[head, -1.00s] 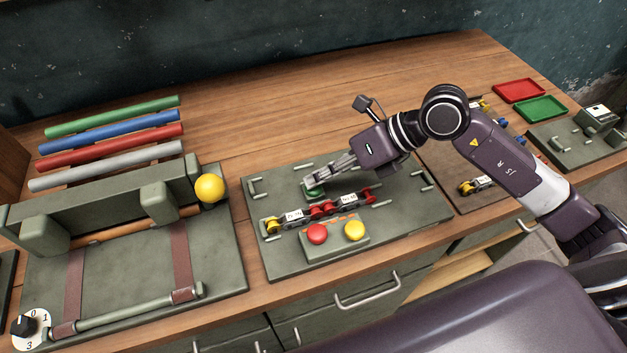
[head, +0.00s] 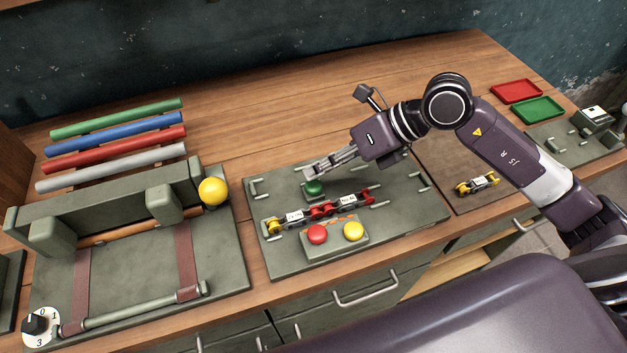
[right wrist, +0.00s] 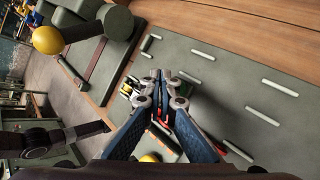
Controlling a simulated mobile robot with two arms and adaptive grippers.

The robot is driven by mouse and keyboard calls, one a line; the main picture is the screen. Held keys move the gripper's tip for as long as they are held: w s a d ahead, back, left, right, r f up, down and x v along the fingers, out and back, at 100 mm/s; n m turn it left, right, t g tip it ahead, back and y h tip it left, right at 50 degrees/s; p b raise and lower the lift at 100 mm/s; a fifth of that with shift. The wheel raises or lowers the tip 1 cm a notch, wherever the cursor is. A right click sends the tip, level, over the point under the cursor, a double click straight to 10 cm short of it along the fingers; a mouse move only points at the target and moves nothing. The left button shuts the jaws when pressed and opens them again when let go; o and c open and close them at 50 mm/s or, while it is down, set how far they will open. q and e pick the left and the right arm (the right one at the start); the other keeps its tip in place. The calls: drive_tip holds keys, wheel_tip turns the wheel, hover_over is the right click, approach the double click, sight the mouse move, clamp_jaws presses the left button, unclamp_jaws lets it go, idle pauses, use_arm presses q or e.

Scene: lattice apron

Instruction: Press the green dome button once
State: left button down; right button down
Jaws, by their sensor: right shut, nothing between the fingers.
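The green dome button (head: 314,188) sits on the grey-green board (head: 400,212) in the middle of the bench, behind the row of linked red, yellow and silver pieces (head: 320,210). My right gripper (head: 308,171) is shut and empty. Its fingertips show just behind and above the green dome in the head view, apparently apart from it. My left gripper is in neither view.
A red dome (head: 317,234) and a yellow dome (head: 353,231) stand on a raised block at the board's front. Bare wood lies behind the board.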

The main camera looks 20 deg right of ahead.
sight(317, 184)
drive_tip(key=shift+r+p, duration=1.2)
drive_tip(key=shift+r, duration=1)
